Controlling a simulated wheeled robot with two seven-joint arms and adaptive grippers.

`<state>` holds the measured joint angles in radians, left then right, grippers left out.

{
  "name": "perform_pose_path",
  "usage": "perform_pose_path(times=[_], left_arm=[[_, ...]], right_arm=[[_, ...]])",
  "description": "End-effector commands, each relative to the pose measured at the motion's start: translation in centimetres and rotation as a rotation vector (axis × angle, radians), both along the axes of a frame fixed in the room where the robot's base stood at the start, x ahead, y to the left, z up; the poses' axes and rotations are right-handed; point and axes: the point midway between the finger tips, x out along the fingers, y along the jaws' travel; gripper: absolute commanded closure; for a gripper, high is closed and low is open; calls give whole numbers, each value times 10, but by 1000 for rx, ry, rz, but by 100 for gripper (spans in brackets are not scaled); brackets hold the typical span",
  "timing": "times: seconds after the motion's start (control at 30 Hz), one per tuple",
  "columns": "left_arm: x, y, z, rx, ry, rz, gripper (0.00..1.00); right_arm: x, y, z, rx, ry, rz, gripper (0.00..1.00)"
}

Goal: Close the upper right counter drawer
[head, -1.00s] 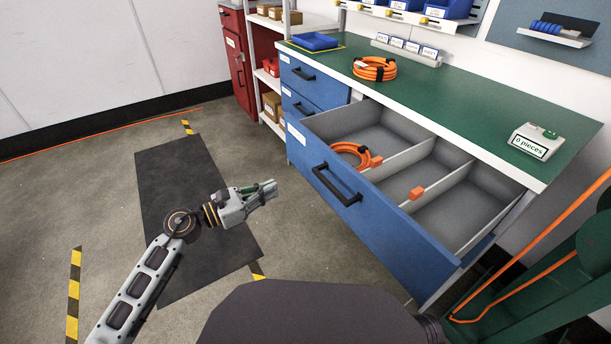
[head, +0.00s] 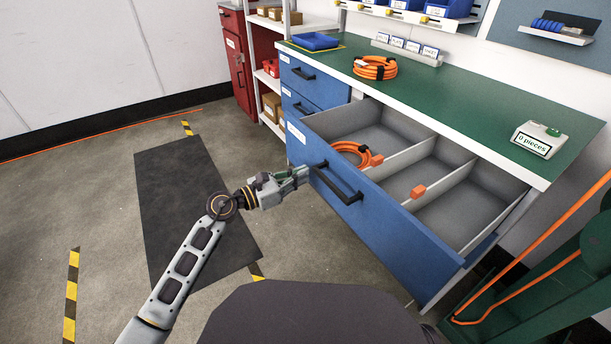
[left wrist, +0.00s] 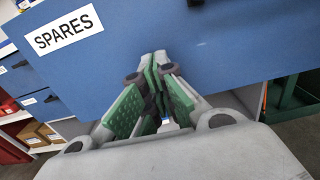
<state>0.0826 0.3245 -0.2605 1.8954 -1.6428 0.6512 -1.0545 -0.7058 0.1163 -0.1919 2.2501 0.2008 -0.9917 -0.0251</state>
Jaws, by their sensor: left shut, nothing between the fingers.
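The upper right counter drawer (head: 385,228) stands pulled far out, with its blue front and black bar handle (head: 336,184) facing me. An orange cable coil (head: 354,153) and a small orange block (head: 417,191) are in its divided inside. My left gripper (head: 306,172) is shut and empty, with its tips at the drawer front by the left end of the handle. In the left wrist view, the shut fingers (left wrist: 158,62) point at the blue front, right of a "SPARES" label (left wrist: 63,30). I cannot tell whether they touch it. My right gripper is not in view.
The green worktop (head: 440,105) carries another orange coil (head: 375,68), a blue tray (head: 315,41) and a "0 pieces" counter box (head: 540,138). Shut blue drawers (head: 301,75) are left of the open one. A green frame (head: 560,275) stands at the right. The floor with a dark mat (head: 185,200) is clear.

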Motion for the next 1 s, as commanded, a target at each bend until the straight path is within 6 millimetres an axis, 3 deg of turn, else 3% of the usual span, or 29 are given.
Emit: perform_pose_path(times=[0.27, 1.0], left_arm=[[10, -14, -1, 0, 0, 0, 100], [17, -24, 1, 1, -1, -2, 100]], right_arm=[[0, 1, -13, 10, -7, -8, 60], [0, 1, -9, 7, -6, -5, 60]])
